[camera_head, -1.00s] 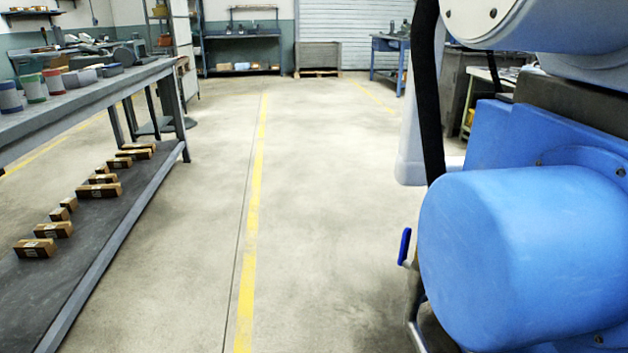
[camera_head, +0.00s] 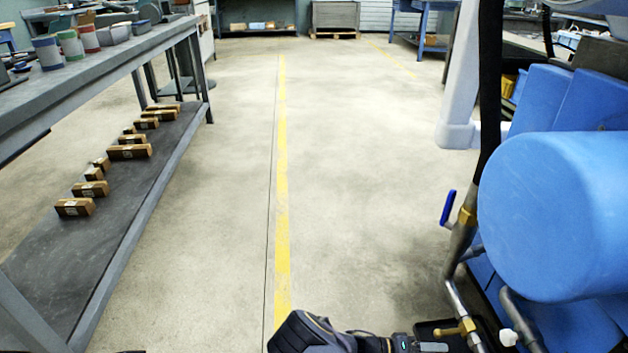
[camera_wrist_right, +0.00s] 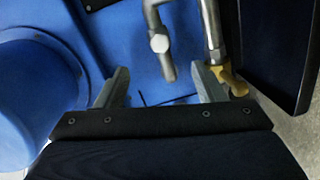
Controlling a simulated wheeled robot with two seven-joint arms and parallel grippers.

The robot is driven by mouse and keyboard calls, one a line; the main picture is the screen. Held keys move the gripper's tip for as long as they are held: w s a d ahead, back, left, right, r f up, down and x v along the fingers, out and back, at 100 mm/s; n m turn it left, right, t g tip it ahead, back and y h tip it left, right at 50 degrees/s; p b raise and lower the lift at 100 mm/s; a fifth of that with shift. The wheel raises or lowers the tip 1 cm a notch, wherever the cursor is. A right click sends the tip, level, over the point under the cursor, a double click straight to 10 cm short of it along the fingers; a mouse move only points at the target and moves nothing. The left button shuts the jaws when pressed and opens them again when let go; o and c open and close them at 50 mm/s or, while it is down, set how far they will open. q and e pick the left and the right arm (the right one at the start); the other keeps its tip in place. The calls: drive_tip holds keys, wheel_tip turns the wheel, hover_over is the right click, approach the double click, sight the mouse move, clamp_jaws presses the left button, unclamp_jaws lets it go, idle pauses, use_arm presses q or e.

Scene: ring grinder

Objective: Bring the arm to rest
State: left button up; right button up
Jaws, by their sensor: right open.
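My right gripper (camera_wrist_right: 162,84) is open in the right wrist view, its two grey fingers wide apart with nothing held between them. Behind the fingers are the blue machine (camera_wrist_right: 140,45) and a metal pipe with a white cap (camera_wrist_right: 159,43). A brass fitting (camera_wrist_right: 233,82) shows close beside the right-hand finger; I cannot tell whether they touch. In the head view, my dark right wrist shows at the bottom edge, pointing right toward the lower pipes of the blue machine (camera_head: 560,215). My left gripper is not in view.
A grey bench (camera_head: 150,45) with cups and trays stands at left, small boxes on its lower shelf (camera_head: 125,200). A blue-handled valve (camera_head: 447,208) sticks out of the machine. The floor aisle with a yellow line (camera_head: 281,180) is clear.

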drive_tip(key=s+a+r+t+y+p, duration=0.1)
drive_tip(key=s+a+r+t+y, duration=0.15)
drive_tip(key=s+r+y, duration=0.65)
drive_tip(key=s+a+r+t+y, duration=0.25)
drive_tip(key=s+r+y, duration=0.2)
drive_tip(key=r, duration=0.85)
drive_tip(key=s+a+r+t+y+p, duration=0.1)
drive_tip(key=s+a+r+y, duration=0.45)
drive_tip(key=r, duration=0.55)
wheel_tip(320, 180, up, 38)
drive_tip(key=d+n+y+p, duration=0.1)
drive_tip(key=p, duration=3.6)
drive_tip(key=shift+s+d+y+p, duration=0.25)
drive_tip(key=shift+s+y+p, duration=0.1)
drive_tip(key=shift+s+y, duration=0.05)
